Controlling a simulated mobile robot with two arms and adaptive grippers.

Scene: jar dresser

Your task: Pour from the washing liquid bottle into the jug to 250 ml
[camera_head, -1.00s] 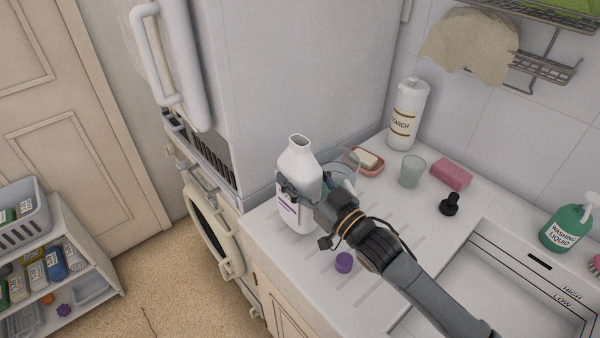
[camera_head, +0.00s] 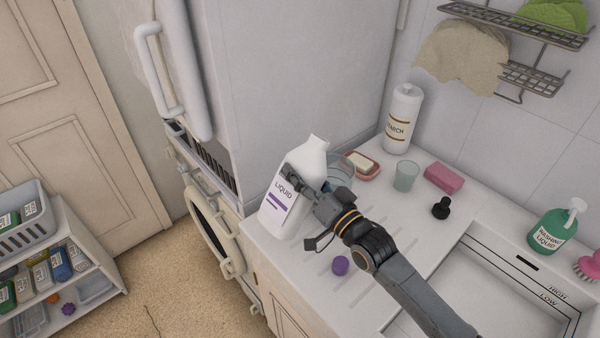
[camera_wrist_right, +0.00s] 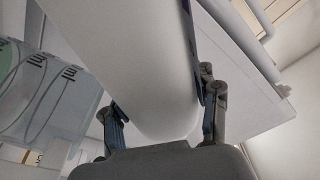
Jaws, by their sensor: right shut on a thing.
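The white bottle (camera_head: 294,185), with a label reading "LIQUID" and a purple band, is uncapped and tilted to the right above the counter. My right gripper (camera_head: 308,188) is shut on its body; the wrist view shows the fingers on both sides of the bottle (camera_wrist_right: 160,60). The clear bluish jug (camera_head: 343,168) stands behind the bottle and gripper, mostly hidden. A clear vessel with markings, probably the jug (camera_wrist_right: 55,90), shows at the left of the wrist view. Its liquid level cannot be read, and no stream is visible. My left gripper is not in view.
A purple cap (camera_head: 340,265) lies on the counter. Soap dish (camera_head: 371,174), glass (camera_head: 405,176), pink sponge (camera_head: 444,178), black stopper (camera_head: 441,208) and starch bottle (camera_head: 402,118) stand right of the jug. A green "washing liquid" pump bottle (camera_head: 552,232) stands by the sink (camera_head: 480,285).

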